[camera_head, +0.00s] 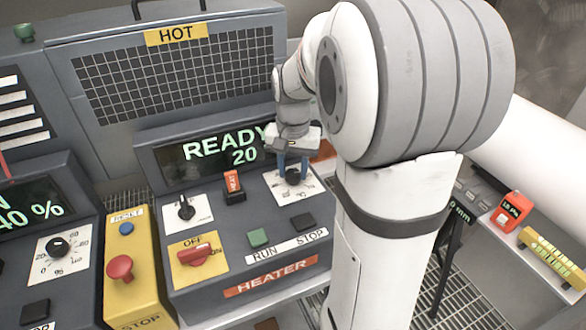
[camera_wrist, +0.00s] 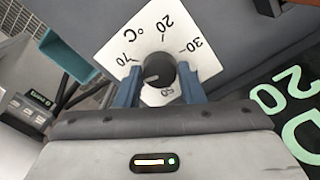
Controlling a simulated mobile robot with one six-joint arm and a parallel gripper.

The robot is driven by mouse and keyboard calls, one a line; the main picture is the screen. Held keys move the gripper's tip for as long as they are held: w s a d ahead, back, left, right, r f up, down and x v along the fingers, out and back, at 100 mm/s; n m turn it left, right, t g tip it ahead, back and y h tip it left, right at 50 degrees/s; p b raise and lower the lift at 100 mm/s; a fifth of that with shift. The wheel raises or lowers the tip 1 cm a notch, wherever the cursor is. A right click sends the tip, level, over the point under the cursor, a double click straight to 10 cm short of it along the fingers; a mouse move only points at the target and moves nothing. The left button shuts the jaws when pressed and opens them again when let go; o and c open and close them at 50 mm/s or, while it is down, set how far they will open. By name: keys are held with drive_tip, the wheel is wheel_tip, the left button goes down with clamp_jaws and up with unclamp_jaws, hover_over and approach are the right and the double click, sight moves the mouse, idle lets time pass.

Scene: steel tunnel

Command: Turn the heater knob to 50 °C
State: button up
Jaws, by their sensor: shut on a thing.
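The heater knob (camera_head: 293,177) is a small black round knob on a white dial plate (camera_head: 303,193), at the right of the heater panel. In the wrist view the knob (camera_wrist: 158,69) sits between the two blue fingers of my gripper (camera_wrist: 159,80), which is shut on it. The knob's pointer direction is hard to make out. In the head view my gripper (camera_head: 292,163) reaches down onto the knob. The heater display (camera_head: 215,150) reads READY 20.
The heater panel also holds a second black knob (camera_head: 185,208), a red HEAT switch (camera_head: 234,187), a red OFF selector (camera_head: 195,254), and green RUN (camera_head: 258,238) and black STOP (camera_head: 281,223) buttons. A yellow box with a red stop button (camera_head: 120,268) stands left. A HOT grille (camera_head: 180,75) rises behind.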

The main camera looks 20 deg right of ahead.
sight(293, 173)
drive_tip(key=m, duration=0.5)
drive_tip(key=shift+m+b, duration=0.3)
drive_tip(key=shift+b, duration=0.05)
drive_tip(key=shift+m, duration=2.3)
drive_tip(key=o, duration=1)
wheel_tip(293, 173, up, 8)
drive_tip(key=shift+f+b, duration=0.1)
drive_tip(key=shift+b, duration=0.35)
drive_tip(key=shift+s, duration=0.1)
